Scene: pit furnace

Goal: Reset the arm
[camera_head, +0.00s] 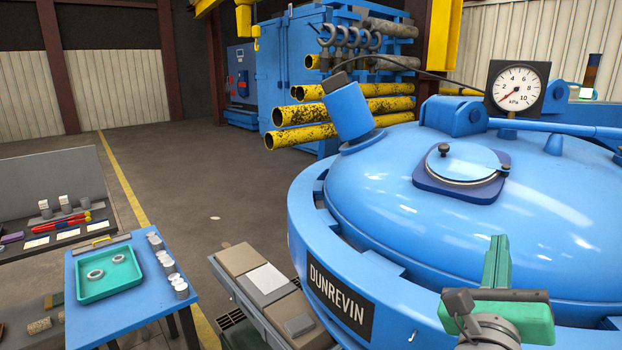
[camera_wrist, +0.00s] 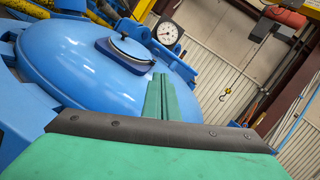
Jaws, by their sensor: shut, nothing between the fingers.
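My gripper (camera_head: 497,248) is at the lower right of the head view, in front of the blue domed furnace lid (camera_head: 370,190). Its green fingers are together with nothing between them. In the wrist view the fingers (camera_wrist: 160,82) point up toward the round hatch cover (camera_wrist: 130,46) on the lid. The gripper looks apart from the lid, though the exact gap cannot be told. Most of my arm is out of view.
A pressure gauge (camera_head: 517,87) stands behind the hatch. A blue table (camera_head: 120,318) with a green tray (camera_head: 109,274) and metal cylinders is at left. Yellow pipes (camera_head: 305,133) lie behind. Open floor (camera_head: 200,200) lies between the table and the back wall.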

